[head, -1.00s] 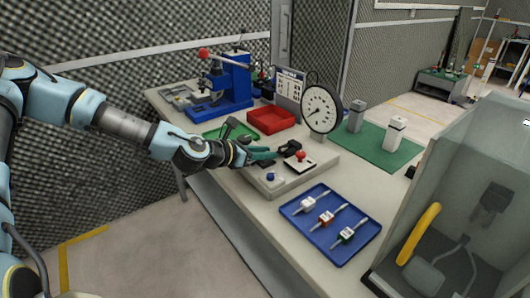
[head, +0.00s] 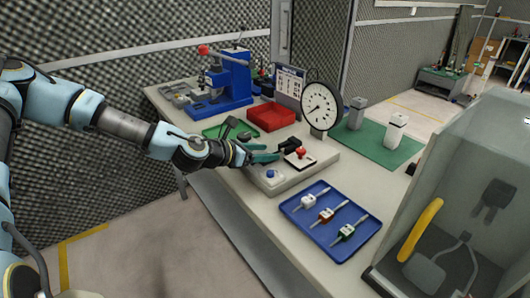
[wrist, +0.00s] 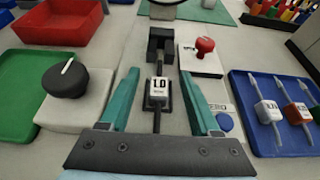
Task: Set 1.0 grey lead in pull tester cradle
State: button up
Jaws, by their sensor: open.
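The lead marked 1.0 (wrist: 159,89), a white block with a dark wire at its near end, sits in a black holder on the pull tester (wrist: 205,62). Its far end points toward the tester's black cradle (wrist: 160,45); whether it touches the bottom cannot be told. My gripper (wrist: 159,76) is open, its teal fingers to the left and right of the lead with visible gaps. In the head view my gripper (head: 265,156) is over the tester base (head: 270,180), and the lead is hidden or too small to tell.
A blue tray (head: 290,205) with several other leads lies to the right. A red knob (wrist: 205,44), a blue button (wrist: 225,121) and a black dial (wrist: 65,80) stand close by. A red bin (head: 270,117) and the round gauge (head: 320,107) are behind.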

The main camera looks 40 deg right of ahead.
jog(key=v, duration=1)
jog(key=shift+a+r, duration=0.2)
jog(key=shift+a, duration=0.05)
jog(key=shift+f, duration=0.1)
jog(key=w+a+f+m+y, duration=0.1)
jog(key=a+f+m+y, duration=0.35)
jog(key=a, duration=0.45)
jog(key=w+a+f+m+y, duration=0.2)
jog(key=a+f+m+y, duration=0.25)
jog(key=a, duration=0.45)
jog(key=a+r+m+t+y, duration=0.1)
jog(key=a+r+m+y, duration=0.1)
jog(key=a+r+m, duration=0.2)
jog(key=a+r+m+t+y, duration=0.1)
jog(key=a+r+m, duration=0.4)
jog(key=a+r, duration=0.5)
jog(key=a+y, duration=0.1)
jog(key=a, duration=0.6)
jog(key=shift+w+r+m, duration=0.2)
jog(key=shift+r+m, duration=0.05)
jog(key=shift+m, duration=0.05)
